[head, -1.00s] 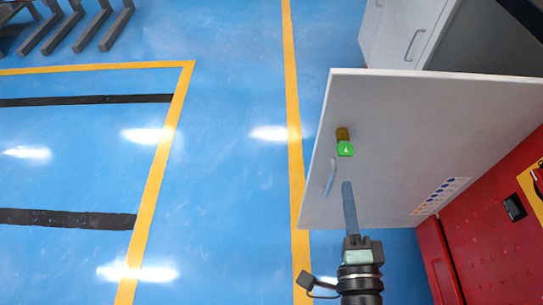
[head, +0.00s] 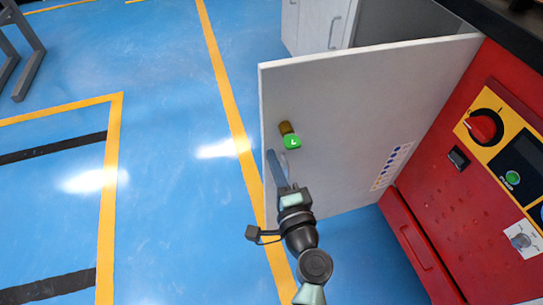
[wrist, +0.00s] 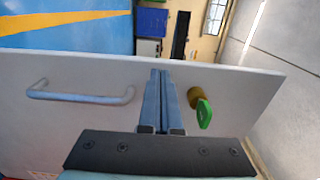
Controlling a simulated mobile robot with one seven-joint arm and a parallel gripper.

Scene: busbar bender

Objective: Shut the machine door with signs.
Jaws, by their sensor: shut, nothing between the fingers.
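The machine door (head: 345,115) is a light grey panel standing open, hinged at its right side on the red machine (head: 450,190). It has a row of round blue signs (head: 392,165), a brass lock with a green tag (head: 292,142) and a handle, which shows clearly in the wrist view (wrist: 80,95). My gripper (head: 270,153) is shut and empty, at the door's free left edge. In the wrist view my fingers (wrist: 161,73) lie in front of the door between handle and lock, tips near its edge. I cannot tell whether they touch it.
The red machine has a yellow panel with a red rotary switch (head: 484,127). A grey cabinet (head: 318,22) stands behind the door. The blue floor (head: 175,190) to the left is clear, with yellow and black lines. A dark metal frame (head: 22,50) is at the far left.

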